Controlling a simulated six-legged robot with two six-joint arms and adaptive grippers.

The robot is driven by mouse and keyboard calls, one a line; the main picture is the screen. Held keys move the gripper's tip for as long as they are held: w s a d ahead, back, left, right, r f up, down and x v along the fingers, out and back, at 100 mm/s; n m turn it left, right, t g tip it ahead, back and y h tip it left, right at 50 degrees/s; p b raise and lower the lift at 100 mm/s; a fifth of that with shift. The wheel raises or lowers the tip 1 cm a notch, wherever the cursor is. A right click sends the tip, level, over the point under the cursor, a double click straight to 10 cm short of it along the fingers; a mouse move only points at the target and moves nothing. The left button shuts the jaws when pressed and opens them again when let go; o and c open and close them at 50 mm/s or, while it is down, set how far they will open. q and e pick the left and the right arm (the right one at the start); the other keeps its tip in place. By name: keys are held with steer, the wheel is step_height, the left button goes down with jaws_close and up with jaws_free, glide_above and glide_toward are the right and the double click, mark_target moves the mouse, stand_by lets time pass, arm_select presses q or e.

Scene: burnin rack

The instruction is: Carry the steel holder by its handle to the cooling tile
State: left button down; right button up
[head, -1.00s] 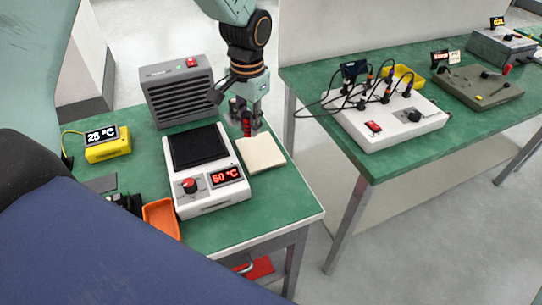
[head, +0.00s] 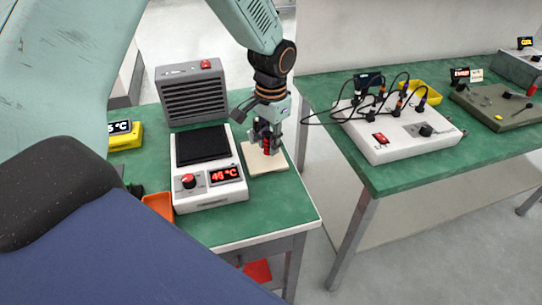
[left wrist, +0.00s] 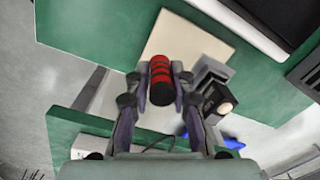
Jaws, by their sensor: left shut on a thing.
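My left gripper (head: 266,140) is shut on the red and black handle (left wrist: 161,80) of the steel holder. In the head view it is over the upper part of the cream square cooling tile (head: 262,164). The handle stands between both fingers in the left wrist view, in front of the tile (left wrist: 190,45). My right gripper is not in view.
Left of the tile is a white hotplate (head: 208,196) with a black top and red display. A grey fan unit (head: 192,94) stands behind it. An orange tray (head: 158,207) is at the front left. A second bench at right bears a wired white box (head: 388,145).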

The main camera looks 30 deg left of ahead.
mark_target(267, 154)
arm_select(q)
steer(key=shift+w+f, duration=0.1)
steer(key=shift+f, duration=0.3)
steer(key=shift+a+f, duration=0.1)
steer(key=shift+f, duration=0.2)
steer(key=shift+s+a+f+b, duration=0.1)
steer(key=shift+s+f+b, duration=0.1)
steer(key=shift+f, duration=0.35)
steer(key=shift+s+a+f+b, duration=0.1)
steer(key=shift+f+b, duration=0.05)
steer(key=shift+f, duration=0.35)
steer(key=shift+d+f, duration=0.1)
steer(key=shift+f, duration=0.25)
steer(key=shift+w+d+f, duration=0.1)
steer(key=shift+w+d, duration=0.1)
steer(key=shift+w, duration=0.1)
steer(key=shift+s+a+f, duration=0.1)
steer(key=shift+f, duration=0.05)
steer(key=c, duration=1.4)
jaws_free()
steer(key=shift+s, duration=0.15)
steer(key=shift+o, duration=1.2)
